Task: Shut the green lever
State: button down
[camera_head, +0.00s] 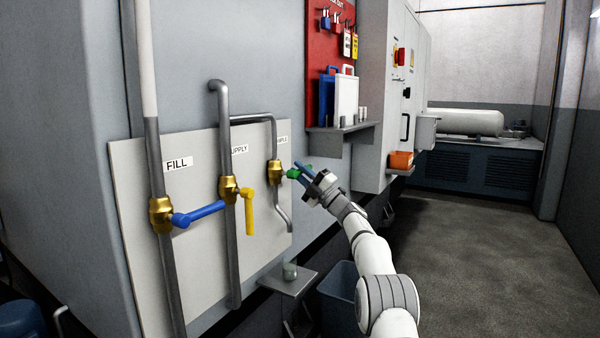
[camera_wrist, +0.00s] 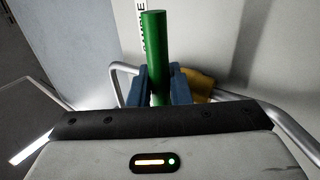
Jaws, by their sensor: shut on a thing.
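The green lever (camera_head: 293,173) belongs to the brass valve (camera_head: 275,172) on the right-hand pipe of the white panel. In the wrist view the green lever (camera_wrist: 155,52) is a straight rod standing up between the blue fingers. My gripper (camera_head: 303,171) is shut on it, and the wrist view shows my gripper (camera_wrist: 160,85) with a finger on each side of the rod. The lever points sideways, away from the pipe. Part of the brass valve (camera_wrist: 200,82) shows behind the right finger.
A blue lever (camera_head: 200,213) and a yellow lever (camera_head: 249,210) sit on the two valves to the left. A grey shelf (camera_head: 340,130) with folders is above my gripper. A small ledge (camera_head: 285,283) and a blue bin (camera_head: 340,290) are below. The floor to the right is clear.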

jog(key=shift+r, duration=0.1)
jog(key=c, duration=1.4)
grip_release()
jog(key=shift+w, duration=0.1)
jog(key=v, duration=0.8)
